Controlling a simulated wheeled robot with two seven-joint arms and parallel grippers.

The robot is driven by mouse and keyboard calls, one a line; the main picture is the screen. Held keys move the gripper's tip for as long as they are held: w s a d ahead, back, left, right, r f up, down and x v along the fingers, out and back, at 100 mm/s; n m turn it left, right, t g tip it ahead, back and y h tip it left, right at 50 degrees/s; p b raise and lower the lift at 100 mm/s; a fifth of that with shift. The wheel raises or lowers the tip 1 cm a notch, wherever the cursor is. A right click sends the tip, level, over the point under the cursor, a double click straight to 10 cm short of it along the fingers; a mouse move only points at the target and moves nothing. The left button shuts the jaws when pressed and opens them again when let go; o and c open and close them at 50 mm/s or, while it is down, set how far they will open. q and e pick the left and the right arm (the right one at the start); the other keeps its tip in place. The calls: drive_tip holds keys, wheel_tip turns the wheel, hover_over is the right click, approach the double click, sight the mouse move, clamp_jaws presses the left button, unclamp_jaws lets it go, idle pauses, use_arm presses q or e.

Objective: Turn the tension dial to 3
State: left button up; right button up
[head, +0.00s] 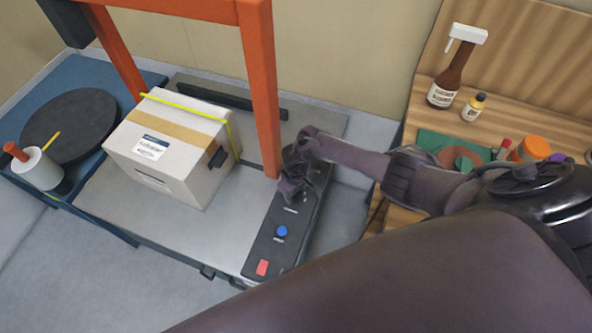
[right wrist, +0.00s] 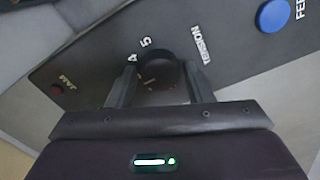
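The tension dial (right wrist: 158,76) is a dark round knob on the black control panel (right wrist: 100,60). In the right wrist view the numbers 4 and 5 and the word TENSION show around it, and its pointer is not clear. My right gripper (right wrist: 160,80) has one finger on each side of the dial, with no clear gap, so it looks shut on it. In the head view my right gripper (head: 290,185) is over the far part of the panel and hides the dial. My left gripper is not in view.
An orange frame (head: 262,90) rises beside my right gripper. A strapped carton (head: 175,145) sits left of it. A wooden bench (head: 540,110) with a brown bottle (head: 450,80) stands at the right.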

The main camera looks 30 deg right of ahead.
drive_tip(key=shift+o, duration=1.1)
wheel_tip(320, 180, up, 8)
drive_tip(key=shift+f+p, duration=0.1)
drive_tip(key=shift+p, duration=0.75)
